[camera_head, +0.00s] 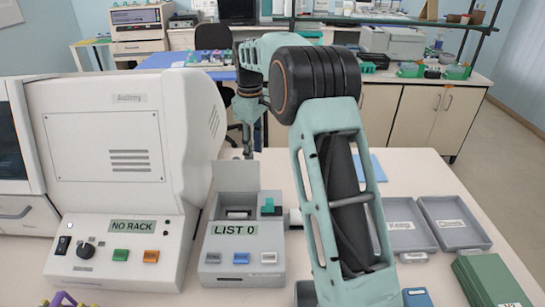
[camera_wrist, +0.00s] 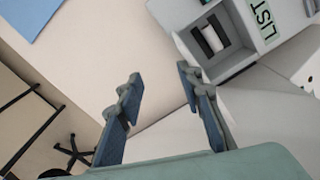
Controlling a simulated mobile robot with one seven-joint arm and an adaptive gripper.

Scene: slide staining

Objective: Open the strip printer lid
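The strip printer (camera_head: 243,247) is a grey box with a "LIST 0" display, standing right of the large white machine. Its lid (camera_head: 236,177) appears to stand upright at the back, and the compartment in front is open, with a white roll inside (camera_head: 238,213). In the wrist view, the printer (camera_wrist: 268,38) is at the upper right, with the roll (camera_wrist: 211,36) visible in its compartment. My gripper (camera_head: 248,152) points down just behind the lid. In the wrist view, its two fingers (camera_wrist: 159,88) are apart with nothing between them; the right one is near the printer's back edge.
The white machine (camera_head: 120,140), reading "NO RACK", stands close on the left. Grey trays (camera_head: 455,222) and a green box (camera_head: 492,280) lie to the right, beyond my arm. A blue sheet (camera_head: 368,168) lies behind my arm. Bare tabletop (camera_wrist: 110,50) surrounds the printer's back.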

